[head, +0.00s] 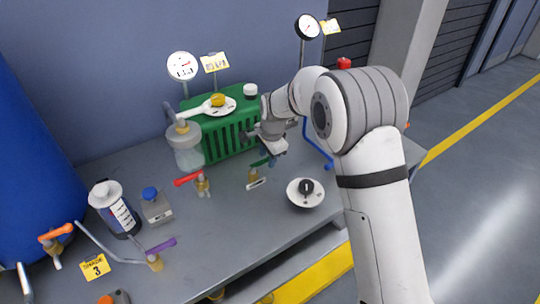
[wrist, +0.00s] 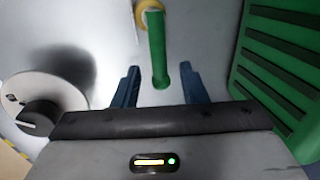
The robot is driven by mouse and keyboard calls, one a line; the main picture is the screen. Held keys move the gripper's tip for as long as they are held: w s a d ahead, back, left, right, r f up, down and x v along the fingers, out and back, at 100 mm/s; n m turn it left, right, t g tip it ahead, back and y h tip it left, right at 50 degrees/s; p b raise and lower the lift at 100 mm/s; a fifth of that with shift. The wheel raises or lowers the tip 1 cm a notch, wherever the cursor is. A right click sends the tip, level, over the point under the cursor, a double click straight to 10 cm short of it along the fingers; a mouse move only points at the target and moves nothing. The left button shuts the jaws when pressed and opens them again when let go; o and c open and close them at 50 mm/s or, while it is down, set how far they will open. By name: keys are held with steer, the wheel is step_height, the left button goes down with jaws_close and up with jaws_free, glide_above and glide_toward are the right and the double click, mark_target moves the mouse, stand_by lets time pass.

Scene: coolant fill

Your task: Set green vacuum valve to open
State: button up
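The green vacuum valve shows in the head view as a green lever (head: 260,163) on a brass body (head: 253,176), standing on the grey bench. In the wrist view its green handle (wrist: 157,48) runs from the brass hub (wrist: 146,12) towards me. My gripper (wrist: 159,80) is open, with one blue finger on each side of the handle's near end and a visible gap to both. In the head view my gripper (head: 273,159) is just right of the lever and partly hides it. A small white label (head: 256,184) lies before the valve.
The green ribbed radiator (head: 230,138) stands close behind my gripper. A red-handled valve (head: 187,180) is to the left and a round black-knobbed dial (head: 306,192) to the right. A purple-handled valve (head: 160,245) is near the front edge. A blue pipe (head: 318,152) runs behind my wrist.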

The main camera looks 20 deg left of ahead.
steer(key=shift+c, duration=0.5)
jaws_close()
